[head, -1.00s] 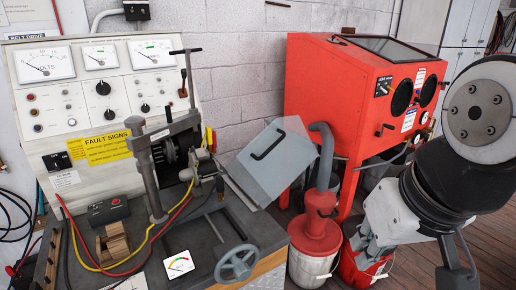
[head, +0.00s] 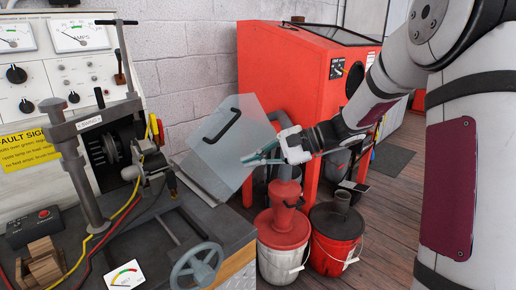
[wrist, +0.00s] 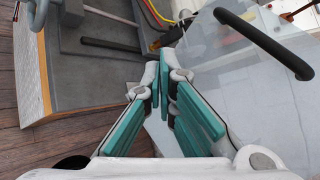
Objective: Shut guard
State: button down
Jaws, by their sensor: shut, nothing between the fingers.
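The guard (head: 222,150) is a clear, greyish panel with a black bar handle (head: 221,127). It stands tilted outward off the right end of the bench, leaning away from the alternator (head: 154,165). My gripper (head: 247,160) has teal finger pads, is shut and empty, and is at the right edge of the guard in the head view. In the wrist view the fingers (wrist: 162,72) meet beside the panel (wrist: 225,75), with the handle (wrist: 264,42) to their upper right. I cannot tell whether the fingers touch the panel.
The test bench (head: 150,220) carries a clamp post (head: 85,175), cables and a handwheel (head: 196,268). A red blast cabinet (head: 285,90) stands behind. A red-lidded bucket (head: 283,240) and a red bucket (head: 335,240) stand on the floor below my arm. Wooden floor is clear at the right.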

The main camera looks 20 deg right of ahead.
jog(key=w+d+f+m+t+b, duration=0.1)
jog(key=w+d+f+m+t, duration=0.35)
jog(key=d, duration=0.25)
jog(key=w+d+f+m+t+h+b, duration=0.1)
jog(key=w+d+f+m+t+b, duration=0.15)
jog(key=w+d+f+t, duration=0.4)
jog(key=w+d+f+m+t+b, duration=0.15)
jog(key=w+d+m, duration=0.25)
jog(key=d, duration=0.5)
jog(key=w+a+r, duration=0.5)
jog(key=w+a, duration=0.1)
jog(key=a, duration=0.1)
jog(key=shift+w+a, duration=0.3)
jog(key=shift+w, duration=0.05)
jog(key=shift+r, duration=0.15)
